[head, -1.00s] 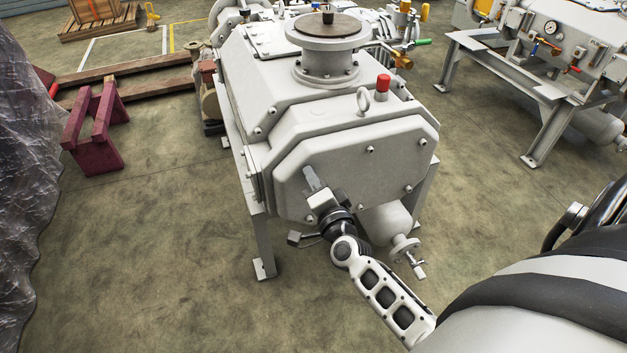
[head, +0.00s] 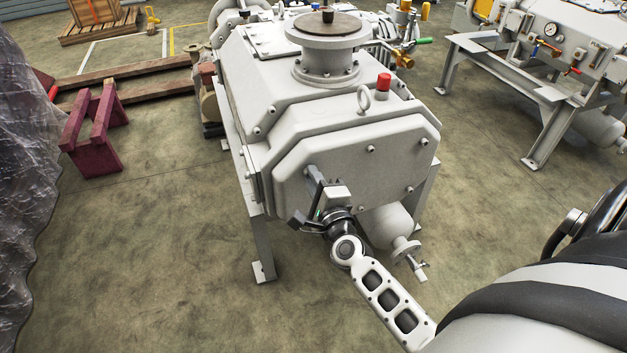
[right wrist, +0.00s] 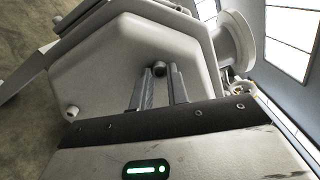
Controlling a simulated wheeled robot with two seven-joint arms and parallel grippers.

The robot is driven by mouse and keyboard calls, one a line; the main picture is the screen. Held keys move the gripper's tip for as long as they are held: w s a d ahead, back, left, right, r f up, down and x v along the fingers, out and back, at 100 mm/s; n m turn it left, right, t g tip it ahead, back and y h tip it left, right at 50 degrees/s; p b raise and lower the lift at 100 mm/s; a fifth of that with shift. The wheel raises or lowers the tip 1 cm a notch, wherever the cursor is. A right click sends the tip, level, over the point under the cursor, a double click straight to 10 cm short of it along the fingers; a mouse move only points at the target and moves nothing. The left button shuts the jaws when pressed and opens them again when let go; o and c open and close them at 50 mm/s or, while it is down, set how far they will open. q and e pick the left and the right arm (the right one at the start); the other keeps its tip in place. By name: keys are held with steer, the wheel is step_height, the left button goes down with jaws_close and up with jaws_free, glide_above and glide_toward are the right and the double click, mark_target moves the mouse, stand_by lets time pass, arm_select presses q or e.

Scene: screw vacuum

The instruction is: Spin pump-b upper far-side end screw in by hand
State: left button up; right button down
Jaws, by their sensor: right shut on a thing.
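The pump (head: 300,130) is a pale grey housing on legs, with an octagonal end cover (head: 345,178) facing me. My right gripper (head: 314,180) reaches the upper left part of this cover, its fingers pointing at the plate. In the right wrist view its two fingers (right wrist: 161,88) are shut on a small round grey end screw (right wrist: 159,68) at the cover. The screw is hidden behind the fingers in the head view. My left gripper is not in view.
A lifting eye (head: 363,100) and a red cap (head: 383,84) stand on top. A small vessel with a flange (head: 404,246) hangs below the cover, close to my right wrist. A maroon stand (head: 93,130) is at the left. The floor in front is clear.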

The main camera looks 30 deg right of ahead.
steer(key=shift+f, duration=0.1)
stand_by(0.3)
steer(key=c, duration=1.3)
jaws_free()
steer(key=shift+c, duration=0.2)
steer(key=shift+s, duration=0.2)
arm_select(q)
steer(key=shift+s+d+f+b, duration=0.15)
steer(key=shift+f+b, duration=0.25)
steer(key=shift+b, duration=0.6)
arm_select(e)
steer(key=v, duration=1.5)
steer(key=shift+s, duration=0.4)
steer(key=shift+a, duration=0.1)
